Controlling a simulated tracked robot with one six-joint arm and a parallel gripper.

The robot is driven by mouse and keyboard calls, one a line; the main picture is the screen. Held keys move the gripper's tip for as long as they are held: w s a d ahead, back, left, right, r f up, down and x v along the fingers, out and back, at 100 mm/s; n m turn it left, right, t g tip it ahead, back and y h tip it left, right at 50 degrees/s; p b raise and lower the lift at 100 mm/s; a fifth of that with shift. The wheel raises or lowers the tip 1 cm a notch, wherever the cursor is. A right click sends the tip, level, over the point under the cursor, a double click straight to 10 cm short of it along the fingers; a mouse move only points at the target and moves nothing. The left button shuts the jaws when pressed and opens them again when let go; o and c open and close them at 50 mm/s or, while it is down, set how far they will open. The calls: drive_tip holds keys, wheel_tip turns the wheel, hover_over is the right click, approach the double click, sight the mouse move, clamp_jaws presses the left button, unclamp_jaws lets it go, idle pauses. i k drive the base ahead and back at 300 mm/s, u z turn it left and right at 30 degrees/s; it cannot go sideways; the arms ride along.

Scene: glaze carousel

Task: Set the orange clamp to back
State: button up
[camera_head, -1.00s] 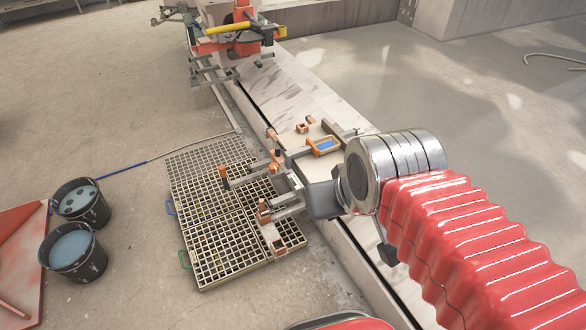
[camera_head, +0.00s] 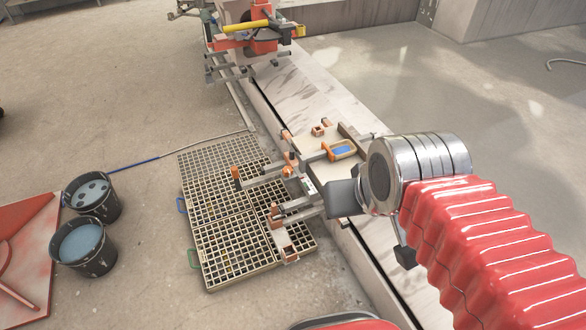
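Several small orange clamp-like parts sit on and around a pale board (camera_head: 372,172) on the wall top. One orange upright part (camera_head: 236,178) stands at the left end of a grey bar over the grating. Another orange part (camera_head: 290,162) is near the board's left edge. I cannot tell which is the task's clamp or how it is set. My gripper (camera_head: 345,198) shows as a dark grey block left of my silver wrist, close to the board's near-left side. Its fingers cannot be made out clearly against the grey bars, nor can any contact.
An orange-framed piece with a blue middle (camera_head: 342,150) lies on the board. Black-and-tan floor gratings (camera_head: 225,215) lie left of the wall. Two dark buckets (camera_head: 84,246) stand further left. A red machine with a yellow handle (camera_head: 255,40) is at the wall's far end.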

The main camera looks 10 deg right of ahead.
sight(298, 167)
drive_tip(key=i, duration=0.85)
drive_tip(key=u, duration=1.2)
drive_tip(key=i, duration=0.2)
drive_tip(key=z, duration=0.15)
